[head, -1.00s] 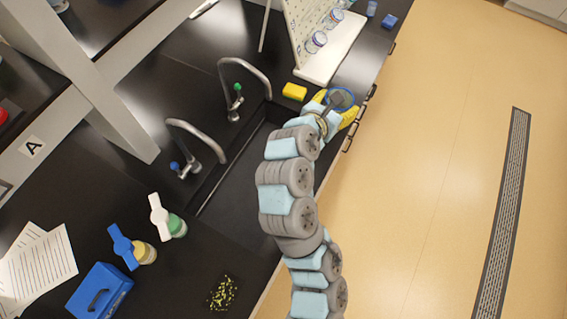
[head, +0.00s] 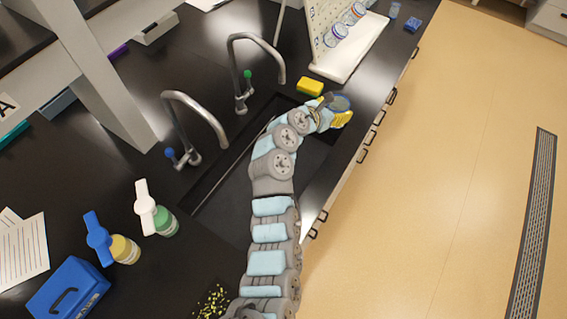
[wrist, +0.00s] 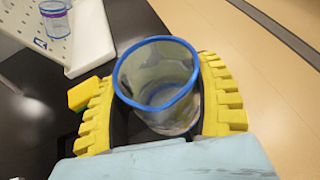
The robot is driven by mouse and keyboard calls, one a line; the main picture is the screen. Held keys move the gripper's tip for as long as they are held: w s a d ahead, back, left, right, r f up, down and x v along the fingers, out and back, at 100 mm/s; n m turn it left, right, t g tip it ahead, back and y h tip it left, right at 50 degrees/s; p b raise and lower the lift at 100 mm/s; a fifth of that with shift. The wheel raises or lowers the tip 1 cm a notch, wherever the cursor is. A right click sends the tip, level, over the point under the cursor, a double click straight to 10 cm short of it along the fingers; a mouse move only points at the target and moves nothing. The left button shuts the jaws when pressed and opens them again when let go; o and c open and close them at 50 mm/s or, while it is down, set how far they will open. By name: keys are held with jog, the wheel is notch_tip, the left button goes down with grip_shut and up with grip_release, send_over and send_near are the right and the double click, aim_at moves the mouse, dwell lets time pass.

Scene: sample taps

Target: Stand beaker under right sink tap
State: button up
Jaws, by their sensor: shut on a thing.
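My gripper (head: 332,112) has yellow ridged fingers and is shut on a clear beaker with a blue rim (head: 339,102), near the right end of the sink by the counter's front edge. In the wrist view the beaker (wrist: 158,92) stands between the two fingers (wrist: 160,112), looks empty, and its open top faces the camera. The right sink tap (head: 256,42), with a green knob, curves over the sink (head: 225,190) to the left of my gripper. The other tap (head: 198,105) has a blue knob. The beaker is apart from both taps.
A yellow sponge (head: 310,86) lies just behind my gripper; it also shows in the wrist view (wrist: 84,95). A white drying rack (head: 355,50) with beakers stands at the back right. Two bottles, one with a white top (head: 146,200) and one with a blue top (head: 97,232), stand at left.

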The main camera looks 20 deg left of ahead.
jog(key=a+f+n+t+y+b, duration=0.1)
jog(key=a+f+n+y+b, duration=0.2)
jog(key=a+f+b, duration=1.05)
jog(key=shift+s+a+f+b, duration=0.15)
jog(key=shift+a+f+b, duration=0.35)
jog(key=shift+f, duration=2.35)
jog(key=shift+s+a+f+b, duration=0.2)
jog(key=shift+a+f, duration=0.5)
jog(key=shift+f, duration=2.2)
jog(key=shift+s+a+f+b, duration=0.1)
jog(key=shift+a+f+b, duration=0.45)
jog(key=shift+f, duration=2.3)
jog(key=shift+w, duration=0.1)
jog(key=shift+f, duration=0.1)
jog(key=o, duration=1.1)
